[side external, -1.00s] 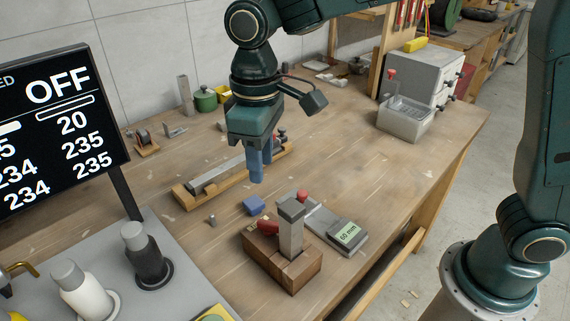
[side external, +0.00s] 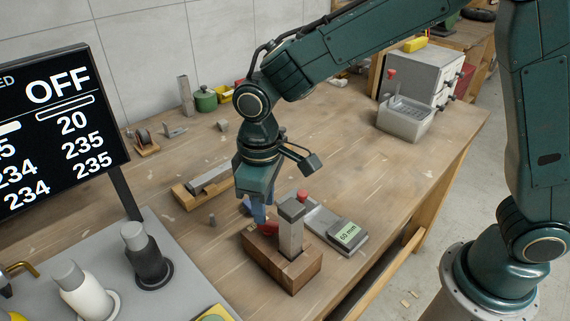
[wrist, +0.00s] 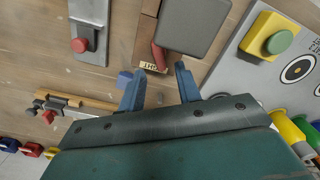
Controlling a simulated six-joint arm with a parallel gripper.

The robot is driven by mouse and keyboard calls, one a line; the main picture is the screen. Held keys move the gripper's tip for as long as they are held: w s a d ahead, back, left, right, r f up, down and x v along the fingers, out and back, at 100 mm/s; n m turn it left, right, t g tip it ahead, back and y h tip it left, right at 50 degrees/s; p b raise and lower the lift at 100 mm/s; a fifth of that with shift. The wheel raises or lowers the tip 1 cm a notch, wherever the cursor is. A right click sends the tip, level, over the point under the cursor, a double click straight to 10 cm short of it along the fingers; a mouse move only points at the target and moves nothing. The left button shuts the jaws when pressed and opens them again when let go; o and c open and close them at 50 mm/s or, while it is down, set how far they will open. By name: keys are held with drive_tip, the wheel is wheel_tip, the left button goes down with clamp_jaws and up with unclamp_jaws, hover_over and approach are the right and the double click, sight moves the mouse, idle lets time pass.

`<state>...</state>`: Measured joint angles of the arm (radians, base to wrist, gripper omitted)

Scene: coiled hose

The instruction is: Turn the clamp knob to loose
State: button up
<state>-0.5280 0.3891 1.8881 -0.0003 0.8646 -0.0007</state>
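The wooden block (side external: 285,262) with an upright grey metal post (side external: 291,232) stands at the front of the bench. A red clamp knob or lever (side external: 268,230) is at the post's side. In the wrist view the red lever (wrist: 158,56) lies over a pale label, partly legible and seen turned round, beside the grey post top (wrist: 195,25). My gripper (side external: 257,222) points down close above the lever. In the wrist view my gripper (wrist: 160,80) is open, blue fingers apart, with the lever just beyond the gap. Contact cannot be told.
A blue block (wrist: 124,78) is partly behind a finger in the wrist view. A small peg (side external: 212,220) and a rail (side external: 210,178) are to the left. A screen (side external: 60,125) reads OFF.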

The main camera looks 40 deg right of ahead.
sight(268, 226)
drive_tip(key=shift+f, duration=2.1)
drive_tip(key=shift+c, duration=0.4)
clamp_jaws()
